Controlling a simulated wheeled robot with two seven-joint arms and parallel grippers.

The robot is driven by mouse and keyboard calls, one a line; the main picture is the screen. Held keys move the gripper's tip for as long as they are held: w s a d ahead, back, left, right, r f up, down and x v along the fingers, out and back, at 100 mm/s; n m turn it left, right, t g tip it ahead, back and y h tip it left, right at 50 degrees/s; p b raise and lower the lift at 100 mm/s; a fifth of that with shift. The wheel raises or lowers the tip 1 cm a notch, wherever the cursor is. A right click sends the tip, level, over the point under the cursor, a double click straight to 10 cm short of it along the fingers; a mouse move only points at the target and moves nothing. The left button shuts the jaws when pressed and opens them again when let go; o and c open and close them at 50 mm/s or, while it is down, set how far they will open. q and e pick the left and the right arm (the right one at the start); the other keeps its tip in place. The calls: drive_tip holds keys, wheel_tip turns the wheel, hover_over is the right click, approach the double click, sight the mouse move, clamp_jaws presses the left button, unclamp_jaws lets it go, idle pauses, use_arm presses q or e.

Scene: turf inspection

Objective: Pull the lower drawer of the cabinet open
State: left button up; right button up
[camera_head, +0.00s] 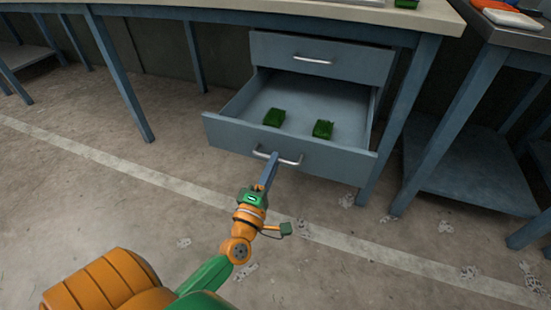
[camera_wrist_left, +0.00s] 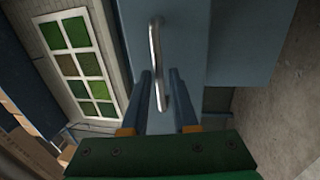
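The lower drawer (camera_head: 240,134) of the blue-grey cabinet is pulled well out below the shut upper drawer (camera_head: 345,60). Two green blocks (camera_head: 274,117) (camera_head: 323,129) lie inside it. My left gripper (camera_head: 270,160) is at the lower drawer's silver handle (camera_head: 290,161). In the left wrist view the handle (camera_wrist_left: 155,50) runs between the two blue fingers (camera_wrist_left: 162,85), one on each side. The fingers stand apart, wider than the bar, so the gripper looks open around it. Whether a finger touches the bar is unclear. My right gripper is not in view.
The worktop (camera_head: 270,15) spans above the drawers. A second table (camera_head: 510,38) with a lower shelf (camera_head: 465,180) stands at the right. The concrete floor (camera_head: 60,210) before the drawer has a pale stripe and small litter. A white-framed panel of green squares (camera_wrist_left: 58,60) shows in the wrist view.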

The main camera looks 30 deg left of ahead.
use_arm(q)
drive_tip(key=v, duration=0.5)
